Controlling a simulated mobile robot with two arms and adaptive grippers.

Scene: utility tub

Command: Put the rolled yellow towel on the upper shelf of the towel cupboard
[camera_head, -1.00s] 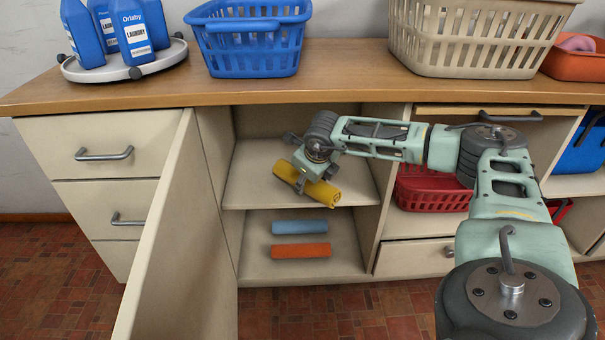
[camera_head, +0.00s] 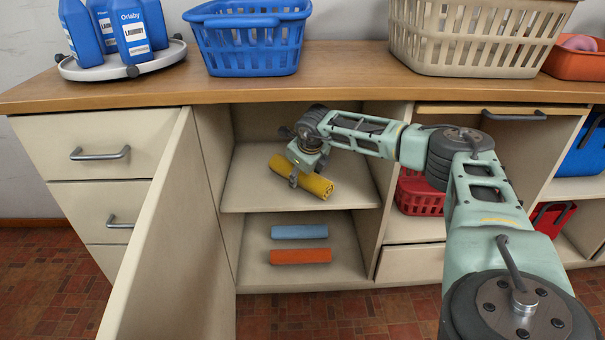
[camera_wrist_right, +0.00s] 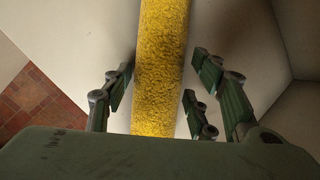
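The rolled yellow towel (camera_head: 316,184) lies at a slant on the upper shelf (camera_head: 245,190) of the open towel cupboard. It appears to rest on the shelf board. My right gripper (camera_head: 300,172) is over the towel's left part, with one finger in front of it. In the right wrist view the towel (camera_wrist_right: 162,75) runs between the fingers of my right gripper (camera_wrist_right: 162,78), with narrow gaps on both sides, so it looks open. My left gripper is not in view.
A blue roll (camera_head: 299,232) and an orange roll (camera_head: 299,256) lie on the lower shelf. The open cupboard door (camera_head: 165,250) stands at the left. A red basket (camera_head: 418,193) sits in the compartment to the right, behind my arm. Baskets stand on the worktop (camera_head: 340,75).

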